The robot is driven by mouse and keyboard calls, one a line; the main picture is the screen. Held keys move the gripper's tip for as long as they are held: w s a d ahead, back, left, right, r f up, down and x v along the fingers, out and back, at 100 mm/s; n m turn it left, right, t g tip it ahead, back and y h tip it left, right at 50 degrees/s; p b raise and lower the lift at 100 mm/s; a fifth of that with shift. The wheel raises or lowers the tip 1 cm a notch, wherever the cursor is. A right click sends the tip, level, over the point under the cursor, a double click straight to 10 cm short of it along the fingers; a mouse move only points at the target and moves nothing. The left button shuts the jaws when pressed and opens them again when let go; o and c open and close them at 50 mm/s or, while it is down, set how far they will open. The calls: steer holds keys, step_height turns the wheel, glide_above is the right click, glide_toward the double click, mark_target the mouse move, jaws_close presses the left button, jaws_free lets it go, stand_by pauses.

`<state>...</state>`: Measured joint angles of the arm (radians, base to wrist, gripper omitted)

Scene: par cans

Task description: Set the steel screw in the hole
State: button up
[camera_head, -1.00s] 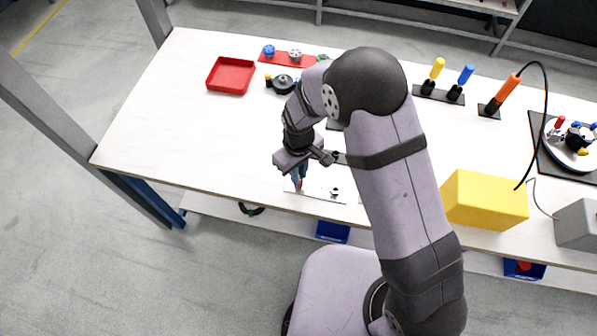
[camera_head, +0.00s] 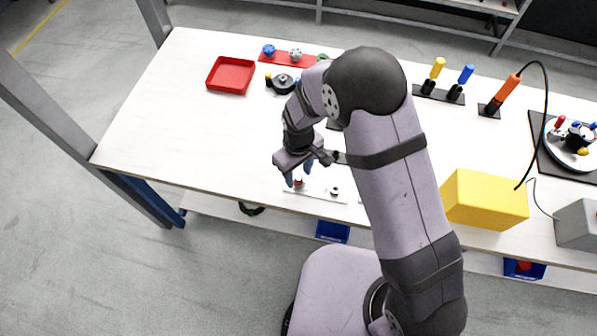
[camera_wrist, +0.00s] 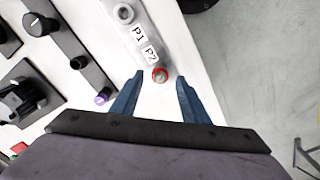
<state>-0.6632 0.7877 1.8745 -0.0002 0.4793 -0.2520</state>
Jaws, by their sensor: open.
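My gripper (camera_head: 298,177) is open over the front edge of the table, with its blue fingers apart. In the wrist view the open fingers (camera_wrist: 158,88) stand on either side of a small round part with a red rim and greyish centre (camera_wrist: 160,75), beside the P2 label. This red part (camera_head: 298,182) also shows between the fingertips in the head view; no finger seems to press on it. A grey round piece (camera_wrist: 124,13) sits beside the P1 label and shows in the head view (camera_head: 335,191). I cannot tell for sure which is the steel screw, or how deep either sits.
The pale labelled plate (camera_head: 316,190) lies along the front edge. A red tray (camera_head: 230,76) stands back left, with a red strip of knobs (camera_head: 283,58) beside it. A yellow box (camera_head: 485,200) stands at right. The left of the table is clear.

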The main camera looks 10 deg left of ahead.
stand_by(0.3)
steer(key=shift+r+b, duration=1.05)
steer(key=shift+r, duration=2.65)
steer(key=shift+m, duration=0.4)
steer(key=s+d+m+g+h, duration=0.2)
steer(key=s+d+m, duration=0.1)
steer(key=s+d, duration=0.8)
steer(key=d+r+m+t+y, duration=0.1)
steer(key=d+r+m, duration=0.2)
steer(key=d, duration=0.4)
steer(key=w+d+r+m+t+y, duration=0.1)
steer(key=d+r+m, duration=0.2)
steer(key=d, duration=0.4)
steer(key=shift+r+m, duration=0.3)
steer(key=shift+r, duration=0.05)
